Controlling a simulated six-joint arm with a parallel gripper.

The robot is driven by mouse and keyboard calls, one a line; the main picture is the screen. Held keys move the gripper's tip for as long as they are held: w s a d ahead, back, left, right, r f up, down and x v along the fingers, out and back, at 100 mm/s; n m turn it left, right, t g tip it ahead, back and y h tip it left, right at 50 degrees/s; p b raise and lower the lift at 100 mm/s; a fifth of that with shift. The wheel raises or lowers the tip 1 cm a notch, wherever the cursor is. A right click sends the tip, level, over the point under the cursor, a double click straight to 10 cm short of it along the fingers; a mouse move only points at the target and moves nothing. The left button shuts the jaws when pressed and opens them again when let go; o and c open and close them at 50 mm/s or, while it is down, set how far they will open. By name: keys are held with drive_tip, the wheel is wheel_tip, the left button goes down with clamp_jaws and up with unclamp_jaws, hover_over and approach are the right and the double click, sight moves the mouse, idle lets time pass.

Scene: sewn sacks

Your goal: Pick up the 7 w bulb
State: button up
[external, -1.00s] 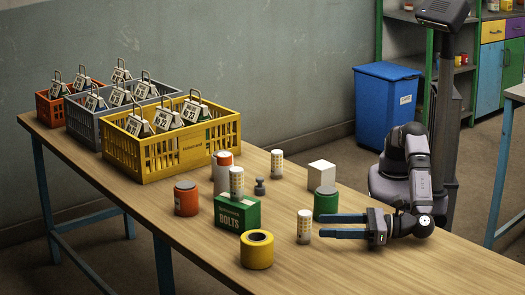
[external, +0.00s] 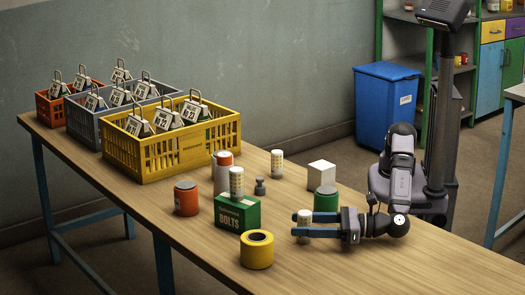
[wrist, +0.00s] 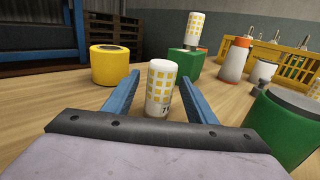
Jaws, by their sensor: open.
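A white bulb with a yellow grid pattern (wrist: 160,85) stands upright on the table between the open fingers of my gripper (wrist: 160,100). In the wrist view a partly hidden "7" shows near its base. In the external view my gripper (external: 314,226) reaches in from the right, with its blue fingers on either side of the bulb (external: 304,217). I see a gap between the bulb and the fingers in the wrist view. Two similar bulbs show: one (external: 237,180) on the green bolts box (external: 237,214), another (external: 277,163) on the table farther back.
A yellow tape roll (external: 257,251) lies left of my gripper. A green can (external: 326,202) and a white block (external: 321,175) stand just behind it. An orange-red can (external: 186,199) and crates of sacks, including a yellow crate (external: 170,165), are farther left.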

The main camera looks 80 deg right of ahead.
drive_tip(key=c, duration=1.1)
drive_tip(key=shift+c, duration=0.2)
wheel_tip(320, 180, up, 18)
drive_tip(key=p, duration=0.1)
drive_tip(key=shift+p, duration=0.3)
